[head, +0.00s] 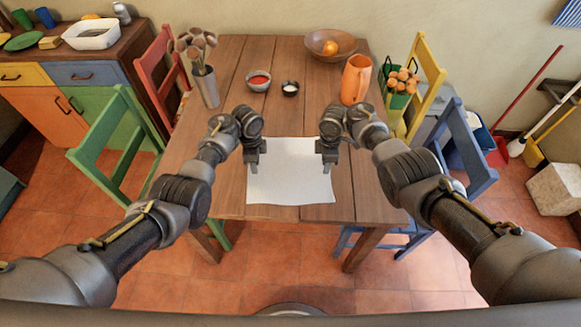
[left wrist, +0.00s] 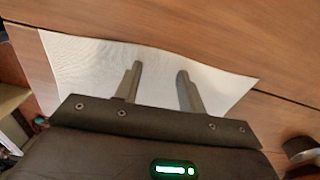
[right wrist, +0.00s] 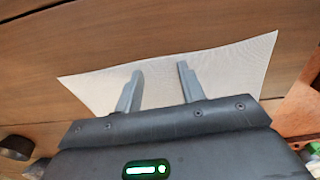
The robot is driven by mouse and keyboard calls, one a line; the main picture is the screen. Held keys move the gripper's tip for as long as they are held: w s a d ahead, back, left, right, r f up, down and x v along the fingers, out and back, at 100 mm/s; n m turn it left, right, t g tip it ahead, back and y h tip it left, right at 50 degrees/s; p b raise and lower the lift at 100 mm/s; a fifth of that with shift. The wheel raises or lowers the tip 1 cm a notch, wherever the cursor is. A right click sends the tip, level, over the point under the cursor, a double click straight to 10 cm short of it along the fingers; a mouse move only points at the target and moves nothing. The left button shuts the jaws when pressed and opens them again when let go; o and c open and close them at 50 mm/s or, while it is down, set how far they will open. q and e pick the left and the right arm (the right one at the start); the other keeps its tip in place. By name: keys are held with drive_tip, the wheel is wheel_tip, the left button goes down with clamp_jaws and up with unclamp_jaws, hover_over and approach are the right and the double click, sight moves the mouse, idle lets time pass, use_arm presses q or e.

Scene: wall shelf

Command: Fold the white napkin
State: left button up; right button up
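The white napkin (head: 290,178) lies spread flat and unfolded on the wooden table near its front edge. My left gripper (head: 252,170) is over the napkin's left side in the head view. In the left wrist view its two fingers (left wrist: 158,78) stand apart with only napkin visible between them. My right gripper (head: 327,168) is over the napkin's right side. In the right wrist view its fingers (right wrist: 160,78) are also apart, with napkin (right wrist: 220,65) behind them. I cannot tell whether the fingertips touch the cloth.
Chairs flank the table. The tabletop around the napkin is clear.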

use_arm(q)
clamp_jaws()
use_arm(e)
clamp_jaws()
